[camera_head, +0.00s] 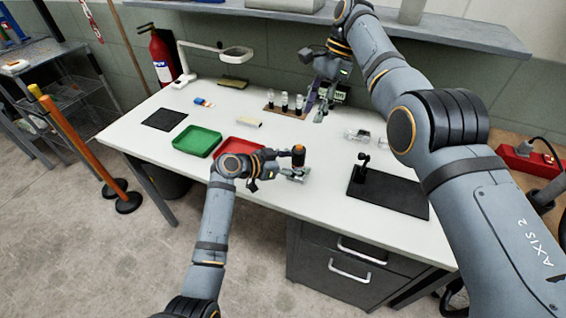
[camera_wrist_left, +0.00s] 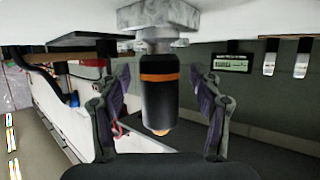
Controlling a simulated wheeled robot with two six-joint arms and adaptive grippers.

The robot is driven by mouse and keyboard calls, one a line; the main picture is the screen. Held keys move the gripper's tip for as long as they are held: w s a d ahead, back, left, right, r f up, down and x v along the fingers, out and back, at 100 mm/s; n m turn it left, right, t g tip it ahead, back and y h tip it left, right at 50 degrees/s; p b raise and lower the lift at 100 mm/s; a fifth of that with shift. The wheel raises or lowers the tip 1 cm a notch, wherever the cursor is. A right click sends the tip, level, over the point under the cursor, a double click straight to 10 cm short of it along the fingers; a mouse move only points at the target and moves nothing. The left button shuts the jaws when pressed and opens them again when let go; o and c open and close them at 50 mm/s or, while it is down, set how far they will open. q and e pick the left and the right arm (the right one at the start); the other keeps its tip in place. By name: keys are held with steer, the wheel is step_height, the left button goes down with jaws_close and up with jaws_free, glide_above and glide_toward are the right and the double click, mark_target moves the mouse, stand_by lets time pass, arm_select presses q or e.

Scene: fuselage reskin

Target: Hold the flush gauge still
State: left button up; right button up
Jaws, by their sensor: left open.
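The flush gauge, as I take it, is a black cylinder with an orange band (camera_head: 298,158) standing upright on a small grey metal base near the table's middle. In the left wrist view, which is upside down, the black body (camera_wrist_left: 159,98) hangs between the fingers. My left gripper (camera_head: 277,171) is open beside it; its fingers (camera_wrist_left: 160,88) stand on either side with visible gaps. My right gripper (camera_head: 318,106) is at the back of the table by the small vials; I cannot tell whether its fingers are open or shut.
A green tray (camera_head: 197,141) and a red tray (camera_head: 240,147) lie left of the gauge. A dark mat (camera_head: 400,196) with a small black stand (camera_head: 362,168) is at right. Vials (camera_head: 284,101) stand in a rack behind. A magnifier lamp (camera_head: 236,54) stands at the back left.

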arm_select(q)
steer(key=shift+w+d+f, duration=0.15)
steer(key=shift+w+d, duration=0.05)
steer(key=shift+d, duration=0.15)
steer(key=c, duration=1.4)
jaws_close()
arm_select(e)
jaws_close()
